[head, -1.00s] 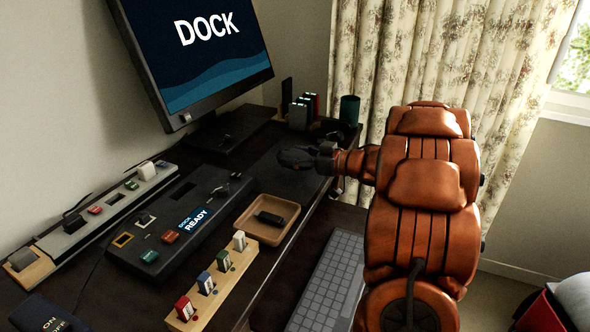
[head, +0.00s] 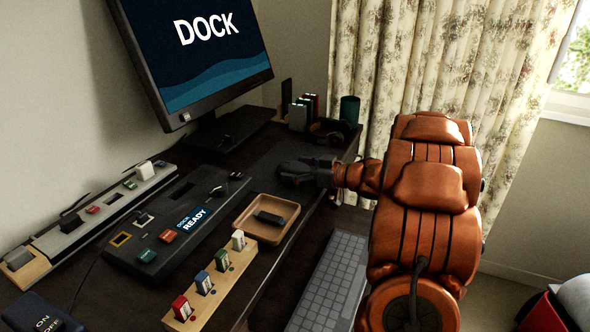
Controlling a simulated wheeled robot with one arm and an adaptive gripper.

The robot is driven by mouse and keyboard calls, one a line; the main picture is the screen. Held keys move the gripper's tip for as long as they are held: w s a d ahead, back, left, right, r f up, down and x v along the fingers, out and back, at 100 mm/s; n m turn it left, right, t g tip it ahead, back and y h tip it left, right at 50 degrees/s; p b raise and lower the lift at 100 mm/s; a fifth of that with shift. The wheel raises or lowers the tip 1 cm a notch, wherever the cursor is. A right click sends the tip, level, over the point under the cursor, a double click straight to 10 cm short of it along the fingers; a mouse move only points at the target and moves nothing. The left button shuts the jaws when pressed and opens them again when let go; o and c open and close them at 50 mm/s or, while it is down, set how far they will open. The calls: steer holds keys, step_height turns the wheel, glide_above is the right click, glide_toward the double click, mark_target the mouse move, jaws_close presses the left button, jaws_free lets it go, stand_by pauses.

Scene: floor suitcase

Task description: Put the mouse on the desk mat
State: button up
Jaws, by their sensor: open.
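My gripper (head: 292,172) is low over the far right part of the desk, its dark fingers pointing left. It is open, though its dark fingers blend with the surface below. A dark, flat desk mat (head: 262,170) lies under and to the left of the fingers. I cannot make out the mouse; it may be hidden by the gripper or blend with the dark surface around it.
A wooden tray (head: 248,220) with a small black item (head: 268,217) sits nearer. The dock (head: 180,225), a wooden holder with several coloured sticks (head: 215,283), a keyboard (head: 328,285), a monitor (head: 200,50) and headphones (head: 332,132) surround the mat.

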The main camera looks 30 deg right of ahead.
steer(key=shift+r, duration=0.2)
steer(key=p+v, duration=0.2)
steer(key=v, duration=1)
stand_by(0.6)
